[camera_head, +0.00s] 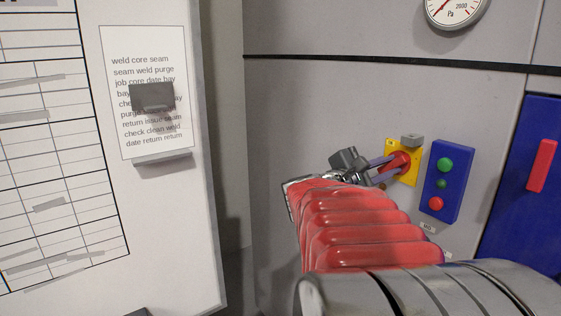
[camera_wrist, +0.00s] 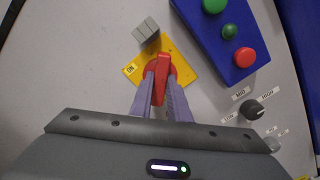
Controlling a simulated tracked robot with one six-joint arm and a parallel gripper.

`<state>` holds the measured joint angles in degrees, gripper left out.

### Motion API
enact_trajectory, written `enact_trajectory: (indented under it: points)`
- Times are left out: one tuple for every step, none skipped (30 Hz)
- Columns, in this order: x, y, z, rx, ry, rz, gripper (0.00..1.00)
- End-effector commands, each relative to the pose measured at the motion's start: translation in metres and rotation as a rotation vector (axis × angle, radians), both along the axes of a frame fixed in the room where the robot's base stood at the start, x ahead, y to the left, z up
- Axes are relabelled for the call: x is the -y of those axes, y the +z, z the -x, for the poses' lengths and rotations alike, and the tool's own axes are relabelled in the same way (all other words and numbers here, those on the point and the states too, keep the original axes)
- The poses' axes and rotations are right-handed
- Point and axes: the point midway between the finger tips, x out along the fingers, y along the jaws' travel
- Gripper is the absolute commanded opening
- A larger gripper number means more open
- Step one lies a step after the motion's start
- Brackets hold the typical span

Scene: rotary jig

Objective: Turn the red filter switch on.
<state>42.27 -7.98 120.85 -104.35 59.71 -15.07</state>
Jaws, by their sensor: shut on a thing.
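The red filter switch (camera_wrist: 158,80) is a red handle on a round red base, mounted on a yellow plate (camera_wrist: 184,64). In the wrist view an ON label (camera_wrist: 130,69) is at the plate's left corner. My gripper (camera_wrist: 160,90) has one finger on each side of the handle and is shut on it. In the head view my gripper (camera_head: 384,169) reaches from the left to the switch (camera_head: 402,161) on the grey wall panel. My fingers partly hide the handle there.
A grey block (camera_wrist: 146,30) sits by the plate's upper corner. A blue box (camera_head: 447,180) with green and red buttons is close to the right. A dark rotary knob (camera_wrist: 252,110) with LOW, MID and HIGH labels is nearby. A gauge (camera_head: 455,8) is above, and a whiteboard (camera_head: 205,215) stands left.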

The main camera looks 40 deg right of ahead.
Motion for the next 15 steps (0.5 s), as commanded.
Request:
enact_trajectory:
  points:
    - [-0.0001, -0.0045, 0.0004, -0.044, -0.001, -0.014, 0.00]
    - [-0.0001, -0.0045, 0.0004, -0.072, -0.001, -0.019, 0.00]
    - [0.0000, -0.0045, 0.0003, -0.110, -0.001, -0.025, 0.00]
    - [-0.0001, -0.0046, 0.0004, -0.138, 0.000, -0.030, 0.00]
    - [0.0000, -0.0047, 0.0003, -0.167, 0.000, -0.034, 0.00]
    - [-0.0001, -0.0047, 0.0003, -0.204, -0.001, -0.040, 0.00]
    - [-0.0002, -0.0048, 0.0004, -0.232, -0.001, -0.045, 0.00]
    - [-0.0001, -0.0048, 0.0003, -0.260, -0.001, -0.049, 0.00]
    - [-0.0001, -0.0048, 0.0003, -0.298, 0.000, -0.056, 0.00]
    - [-0.0002, -0.0049, 0.0003, -0.326, 0.000, -0.060, 0.00]
    - [-0.0001, -0.0050, 0.0003, -0.354, 0.000, -0.065, 0.00]
    - [-0.0001, -0.0050, 0.0003, -0.392, 0.000, -0.071, 0.00]
    - [-0.0001, -0.0050, 0.0003, -0.419, 0.000, -0.075, 0.00]
    - [-0.0001, -0.0050, 0.0002, -0.448, 0.000, -0.080, 0.00]
    - [-0.0001, -0.0051, 0.0003, -0.484, 0.001, -0.086, 0.00]
